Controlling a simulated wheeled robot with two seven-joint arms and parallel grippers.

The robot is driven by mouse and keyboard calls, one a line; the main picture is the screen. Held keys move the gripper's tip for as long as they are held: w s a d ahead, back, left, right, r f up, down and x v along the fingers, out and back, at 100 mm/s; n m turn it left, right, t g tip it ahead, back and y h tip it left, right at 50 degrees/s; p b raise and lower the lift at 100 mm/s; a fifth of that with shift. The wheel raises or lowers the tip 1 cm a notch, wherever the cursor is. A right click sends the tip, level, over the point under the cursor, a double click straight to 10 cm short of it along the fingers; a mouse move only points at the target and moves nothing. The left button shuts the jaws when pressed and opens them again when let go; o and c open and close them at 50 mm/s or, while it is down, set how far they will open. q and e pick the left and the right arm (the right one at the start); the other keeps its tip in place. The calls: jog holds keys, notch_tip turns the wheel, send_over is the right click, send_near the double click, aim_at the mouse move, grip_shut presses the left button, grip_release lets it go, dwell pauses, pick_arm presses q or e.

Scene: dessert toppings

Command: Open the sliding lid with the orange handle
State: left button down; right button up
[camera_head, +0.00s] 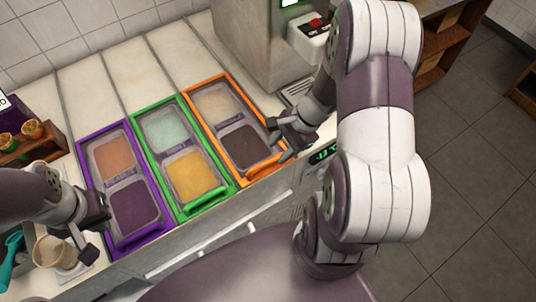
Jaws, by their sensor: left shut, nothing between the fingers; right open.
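The orange-framed topping bin (191,97) is the rightmost of three bins set in the counter. It has two compartments, a pale one (216,102) at the back and a dark brown one (243,146) at the front. A greyish clear lid seems to cover it, but I cannot tell how far it is slid. My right gripper (276,139) is open and empty at the right side of this bin, near its front half; I cannot tell whether it touches the frame. My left gripper (88,240) is shut and empty by the front left of the purple bin.
The green-framed bin (184,217) and the purple-framed bin (123,243) lie to the left. A metal machine (248,45) stands behind on the right. A cup (55,252) and a teal scoop (10,258) are at the lower left. A wooden rack (40,143) holds cones.

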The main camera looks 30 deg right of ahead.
aim_at(267, 161)
jog(key=x, duration=0.5)
jog(key=shift+w+d+f, duration=0.2)
jog(key=shift+w+f, duration=0.2)
jog(key=shift+a+f, duration=0.15)
jog(key=shift+f, duration=0.05)
jog(key=shift+s+a, duration=0.2)
jog(key=shift+w+d+f, duration=0.1)
jog(key=shift+c, duration=1.2)
jog(key=c, duration=0.5)
pick_arm(q)
jog(key=shift+w+d+f, duration=0.25)
jog(key=shift+w+f, duration=0.1)
jog(key=shift+f, duration=0.05)
pick_arm(e)
grip_shut()
jog(key=shift+w, duration=0.1)
